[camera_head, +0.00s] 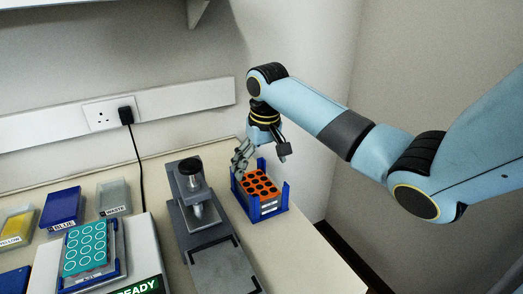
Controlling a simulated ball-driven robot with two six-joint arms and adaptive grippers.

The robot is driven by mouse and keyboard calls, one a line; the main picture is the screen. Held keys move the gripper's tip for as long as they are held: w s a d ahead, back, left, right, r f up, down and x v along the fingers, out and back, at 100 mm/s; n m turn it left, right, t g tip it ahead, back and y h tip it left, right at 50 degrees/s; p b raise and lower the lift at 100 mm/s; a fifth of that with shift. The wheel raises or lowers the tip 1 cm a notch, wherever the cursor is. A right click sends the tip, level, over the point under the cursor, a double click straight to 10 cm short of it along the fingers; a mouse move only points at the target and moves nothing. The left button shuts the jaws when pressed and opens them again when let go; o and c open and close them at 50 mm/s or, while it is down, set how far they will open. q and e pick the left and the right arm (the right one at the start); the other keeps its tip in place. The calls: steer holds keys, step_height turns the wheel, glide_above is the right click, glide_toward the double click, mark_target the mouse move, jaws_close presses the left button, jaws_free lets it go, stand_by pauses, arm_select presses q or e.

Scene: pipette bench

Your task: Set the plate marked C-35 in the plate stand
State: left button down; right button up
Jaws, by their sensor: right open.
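An orange plate (260,186) with several dark round wells sits in a blue stand (267,213) at the right of the bench. A teal plate (85,248) with white-ringed wells sits in a blue holder (120,252) at the lower left. The mark on its holder is too small to read, and I cannot read C-35 on either plate. My right gripper (262,160) is open and points down at the far edge of the orange plate, its fingers spread. I cannot tell whether it touches the plate or stand. My left gripper is out of view.
A grey press-like device (197,215) with a black knob stands left of the blue stand. A white device (140,262) reading READY carries the teal plate. Yellow (17,227), blue (62,208) and grey (113,197) bins stand at the left. A black cable (135,155) hangs from the wall socket.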

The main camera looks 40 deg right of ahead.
steer(key=r, duration=0.4)
steer(key=shift+s+a+r, duration=0.1)
steer(key=shift+s+r, duration=0.25)
steer(key=shift+r, duration=0.05)
